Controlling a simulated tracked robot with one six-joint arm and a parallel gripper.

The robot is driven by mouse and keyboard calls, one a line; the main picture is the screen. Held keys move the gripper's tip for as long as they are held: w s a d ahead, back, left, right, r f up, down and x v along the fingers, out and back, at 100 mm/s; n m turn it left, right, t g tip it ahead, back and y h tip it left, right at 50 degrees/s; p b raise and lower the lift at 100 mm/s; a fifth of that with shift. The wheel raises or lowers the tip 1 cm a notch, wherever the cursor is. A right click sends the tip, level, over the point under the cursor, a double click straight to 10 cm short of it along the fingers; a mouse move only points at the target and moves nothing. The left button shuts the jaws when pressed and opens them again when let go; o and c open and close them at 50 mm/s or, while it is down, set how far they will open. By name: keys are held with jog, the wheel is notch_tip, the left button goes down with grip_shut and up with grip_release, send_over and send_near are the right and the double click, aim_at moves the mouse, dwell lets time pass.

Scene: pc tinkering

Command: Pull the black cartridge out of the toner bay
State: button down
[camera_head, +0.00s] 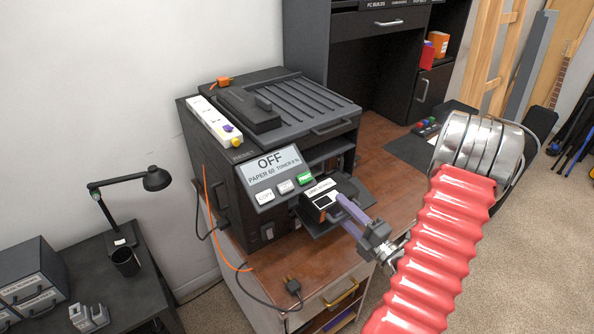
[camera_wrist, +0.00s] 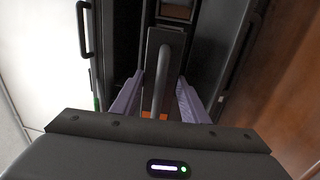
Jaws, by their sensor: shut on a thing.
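The black printer (camera_head: 270,170) stands on a brown-topped cabinet, its panel reading OFF. The black cartridge (camera_head: 316,199), with a white label and a bit of orange, shows at the printer's front right, at the toner bay. How much of it is inside the bay is hard to tell. My gripper (camera_head: 344,206) reaches it from the front right, its purple fingers shut on the cartridge's front end. In the wrist view the fingers of my gripper (camera_wrist: 160,92) lie on either side of the cartridge (camera_wrist: 166,42) and its grey handle. Their contact points are partly hidden.
A white power strip (camera_head: 213,122) lies on the printer's top. A desk lamp (camera_head: 130,185) stands at the left. The brown top (camera_head: 385,165) right of the printer is mostly clear.

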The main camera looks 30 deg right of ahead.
jog(key=shift+g, duration=0.5)
